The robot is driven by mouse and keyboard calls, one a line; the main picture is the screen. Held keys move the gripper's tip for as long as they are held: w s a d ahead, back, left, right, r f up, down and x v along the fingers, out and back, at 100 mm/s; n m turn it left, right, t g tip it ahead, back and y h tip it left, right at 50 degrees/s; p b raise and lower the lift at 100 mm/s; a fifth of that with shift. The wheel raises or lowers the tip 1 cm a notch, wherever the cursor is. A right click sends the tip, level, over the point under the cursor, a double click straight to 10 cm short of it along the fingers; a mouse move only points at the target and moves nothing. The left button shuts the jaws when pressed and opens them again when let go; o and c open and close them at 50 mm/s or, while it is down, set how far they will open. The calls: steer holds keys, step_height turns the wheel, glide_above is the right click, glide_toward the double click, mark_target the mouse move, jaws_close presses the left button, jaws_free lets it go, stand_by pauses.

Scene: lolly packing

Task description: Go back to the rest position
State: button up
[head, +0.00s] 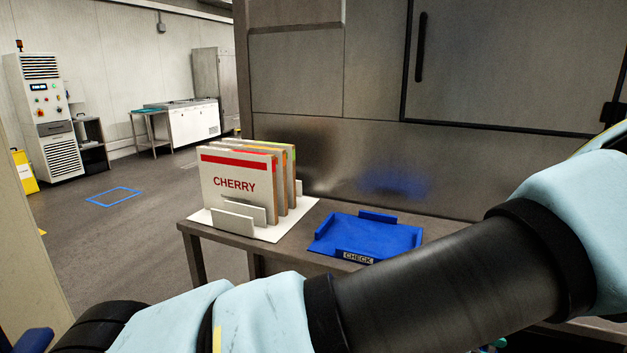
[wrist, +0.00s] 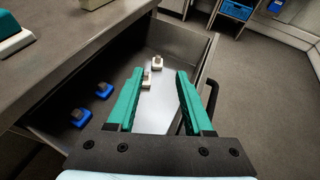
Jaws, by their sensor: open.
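My gripper (wrist: 158,100) shows in the wrist view with its two green fingers apart and nothing between them. It is above an open metal drawer (wrist: 205,70). Inside the drawer, beyond and between the fingertips, are small white-and-dark pieces (wrist: 156,62). Blue pieces (wrist: 104,90) lie in the drawer to the left of the fingers. In the head view my arm crosses the lower right, and the gripper is out of sight there.
A table holds upright cards marked CHERRY (head: 236,185) in a white rack and a blue CHECK tray (head: 325,236), which looks empty. A metal cabinet (head: 300,75) stands behind. A counter (wrist: 60,45) borders the drawer. Open floor (head: 130,225) lies left.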

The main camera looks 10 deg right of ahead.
steer(key=w+a+r+n+t+y, duration=0.1)
steer(key=w+a+n+t, duration=0.3)
steer(key=w+n, duration=0.4)
steer(key=w+a+r+n+t+y, duration=0.1)
steer(key=w+a+n+t, duration=0.2)
steer(key=w+n, duration=0.5)
steer(key=w+a+r+n+t+y, duration=0.3)
steer(key=w+a+n+y, duration=0.2)
steer(key=w+a+n, duration=0.95)
steer(key=s+a+r+n+g+y, duration=0.1)
steer(key=a+r+n+y, duration=0.1)
steer(key=a+n, duration=0.6)
steer(key=a+r+n+g+y, duration=0.1)
steer(key=a+r+n+y, duration=0.1)
steer(key=a+n, duration=0.55)
steer(key=s+a+r+n+g+y, duration=0.2)
steer(key=s+a+r+n, duration=0.2)
steer(key=s+a+n, duration=0.6)
step_height(320, 180, down, 11)
steer(key=a+m+g+b, duration=0.1)
steer(key=b, duration=0.9)
steer(key=shift+w, duration=0.15)
